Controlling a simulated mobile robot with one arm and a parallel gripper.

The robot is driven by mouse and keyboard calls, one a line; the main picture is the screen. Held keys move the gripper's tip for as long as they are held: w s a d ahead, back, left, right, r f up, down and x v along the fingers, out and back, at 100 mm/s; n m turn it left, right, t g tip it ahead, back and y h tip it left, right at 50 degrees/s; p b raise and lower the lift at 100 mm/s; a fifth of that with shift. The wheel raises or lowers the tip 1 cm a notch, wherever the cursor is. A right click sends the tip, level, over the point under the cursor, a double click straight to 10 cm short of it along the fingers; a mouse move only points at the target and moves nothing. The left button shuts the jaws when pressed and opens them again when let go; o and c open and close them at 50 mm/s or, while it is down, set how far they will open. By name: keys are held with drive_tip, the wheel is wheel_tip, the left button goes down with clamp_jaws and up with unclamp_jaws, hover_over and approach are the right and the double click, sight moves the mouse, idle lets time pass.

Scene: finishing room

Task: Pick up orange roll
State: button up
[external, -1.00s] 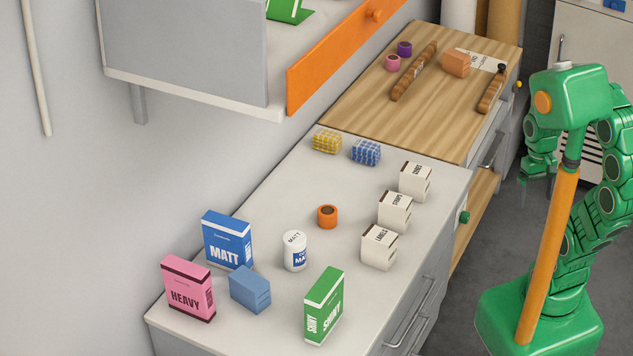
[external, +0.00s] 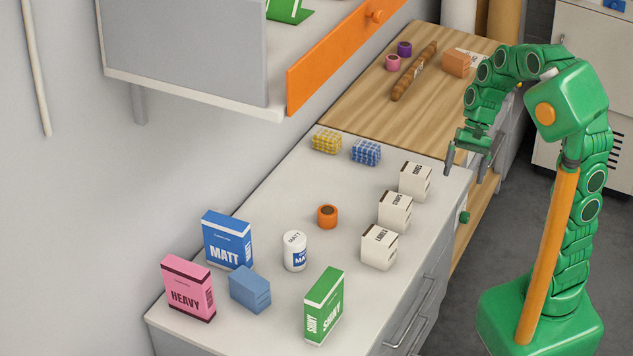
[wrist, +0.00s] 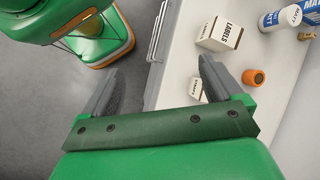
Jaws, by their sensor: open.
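The orange roll (external: 327,216) stands on the light grey counter, left of the white boxes, with a dark hole in its top. It also shows in the wrist view (wrist: 253,77), right of the fingers. My gripper (external: 465,166) is open and empty. It is at the counter's right edge, near the back white box, well apart from the roll. In the wrist view its two grey fingers (wrist: 160,84) are spread wide, with the counter edge between them.
Three white boxes (external: 379,247) stand in a row between my gripper and the roll. A white can (external: 295,251) and a green box (external: 324,306) stand nearer the front. Yellow (external: 327,140) and blue (external: 366,152) checked blocks lie behind. An orange-fronted cabinet (external: 340,55) hangs above the back left.

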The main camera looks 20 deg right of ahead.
drive_tip(key=w+a+f+m+g+y, duration=0.1)
drive_tip(key=w+a+f+m+y, duration=0.15)
drive_tip(key=w+a, duration=0.55)
drive_tip(key=m+g+y, duration=0.1)
drive_tip(key=m+y, duration=0.4)
drive_tip(key=m, duration=0.1)
approach(328, 210)
drive_tip(key=shift+x, duration=5.2)
drive_tip(key=shift+c, duration=0.2)
drive_tip(key=c, duration=1.1)
drive_tip(key=shift+o, duration=0.2)
